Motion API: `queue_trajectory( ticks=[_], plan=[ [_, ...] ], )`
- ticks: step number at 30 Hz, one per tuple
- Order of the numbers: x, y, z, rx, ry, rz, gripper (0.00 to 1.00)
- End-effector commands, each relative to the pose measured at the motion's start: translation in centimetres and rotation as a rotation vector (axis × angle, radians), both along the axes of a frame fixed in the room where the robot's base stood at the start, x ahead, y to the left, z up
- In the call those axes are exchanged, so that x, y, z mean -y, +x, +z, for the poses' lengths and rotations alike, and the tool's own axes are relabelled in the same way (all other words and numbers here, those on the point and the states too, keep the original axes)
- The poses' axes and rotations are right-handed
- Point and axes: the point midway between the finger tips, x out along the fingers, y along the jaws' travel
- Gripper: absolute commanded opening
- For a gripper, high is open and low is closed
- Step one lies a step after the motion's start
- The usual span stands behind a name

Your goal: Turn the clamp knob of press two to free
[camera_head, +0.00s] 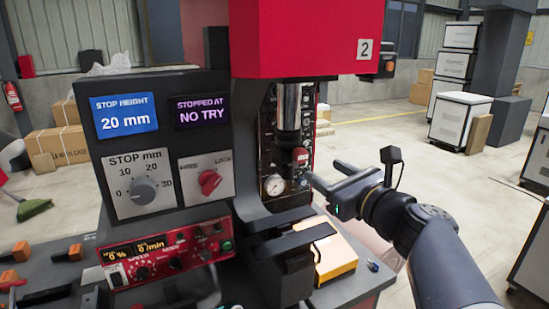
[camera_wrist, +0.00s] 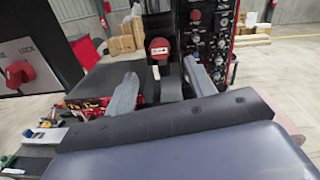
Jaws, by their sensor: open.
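Press two is marked with a 2 (camera_head: 365,49) on its red head. Its clamp knob (camera_head: 208,182) is red, on a white plate with a blurred word at left and LOCK at right. The knob's bar seems to slant up to the right, towards LOCK. In the wrist view the knob (camera_wrist: 18,73) is at the far left edge, outside the fingers. My gripper (camera_head: 325,174) is open and empty, right of the press column and well apart from the knob. In the wrist view its two fingers (camera_wrist: 160,72) point forward with a gap between them.
Another red knob-like part (camera_head: 300,157) sits on the press column near a gauge (camera_head: 274,185); it shows between my fingertips in the wrist view (camera_wrist: 160,46). A grey stop dial (camera_head: 143,190) is left of the clamp knob. A red control box (camera_head: 165,255) juts out below.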

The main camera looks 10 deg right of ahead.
Motion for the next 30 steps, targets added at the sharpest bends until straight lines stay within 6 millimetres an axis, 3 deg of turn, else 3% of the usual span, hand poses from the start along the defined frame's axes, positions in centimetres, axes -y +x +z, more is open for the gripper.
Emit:
queue_trajectory(
  ticks=[6,12,26,30],
  plan=[
    [-1.5,3.8,0.1,-0.002,0.001,0.005,0.52],
    [-2.3,6.3,0.0,-0.001,-0.001,0.002,0.52],
    [-2.7,7.4,0.0,0.0,-0.002,0.0,0.52],
    [-2.7,7.4,0.0,0.0,-0.002,0.0,0.42]
  ],
)
